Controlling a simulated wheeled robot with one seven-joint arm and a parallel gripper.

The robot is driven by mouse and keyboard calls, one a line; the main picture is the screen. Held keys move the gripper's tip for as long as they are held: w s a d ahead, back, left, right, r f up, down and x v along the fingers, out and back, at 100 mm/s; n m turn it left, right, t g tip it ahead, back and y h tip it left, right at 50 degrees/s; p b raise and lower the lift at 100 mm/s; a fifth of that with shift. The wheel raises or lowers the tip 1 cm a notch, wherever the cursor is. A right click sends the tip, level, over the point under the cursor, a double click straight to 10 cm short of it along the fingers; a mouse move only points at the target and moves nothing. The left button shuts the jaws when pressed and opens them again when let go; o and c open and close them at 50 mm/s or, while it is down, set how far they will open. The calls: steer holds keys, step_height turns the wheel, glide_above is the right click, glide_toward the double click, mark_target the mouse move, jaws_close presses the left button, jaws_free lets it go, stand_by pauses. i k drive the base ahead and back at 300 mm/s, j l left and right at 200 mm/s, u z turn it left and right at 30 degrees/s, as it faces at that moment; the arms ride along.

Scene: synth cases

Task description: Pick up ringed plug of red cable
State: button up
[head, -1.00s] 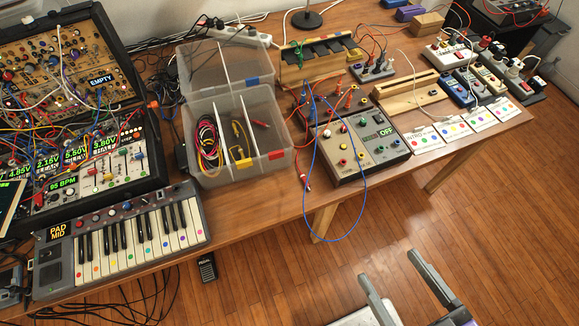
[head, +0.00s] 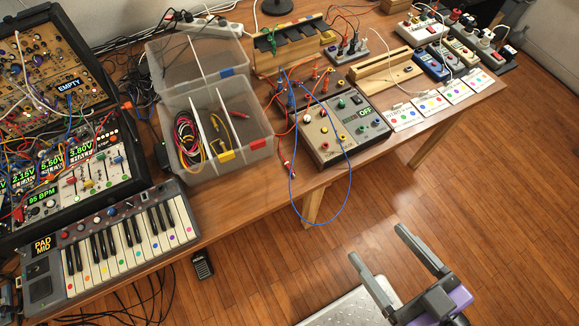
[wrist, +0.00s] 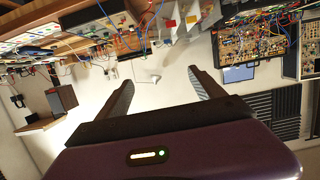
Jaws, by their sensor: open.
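A red cable (head: 276,135) loops from the grey power-box area over the table's front edge. Its red plug (head: 289,172) hangs there with a pale band that looks like the ring; it is too small to be sure. My gripper (head: 377,247) is open and empty over the floor, in front of the table and to the lower right of the plug. In the wrist view my gripper (wrist: 160,78) shows both fingers apart with nothing between them. I cannot pick out the plug in that view.
A blue cable (head: 345,201) hangs in a loop off the table edge beside the red plug. The grey box (head: 372,137) reading OFF stands behind it. A clear divided case (head: 181,168) holds cables to the left. The floor (head: 490,200) at right is free.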

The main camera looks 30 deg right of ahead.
mark_target(287, 164)
steer(key=j, duration=1.25)
steer(key=i+z, duration=0.05)
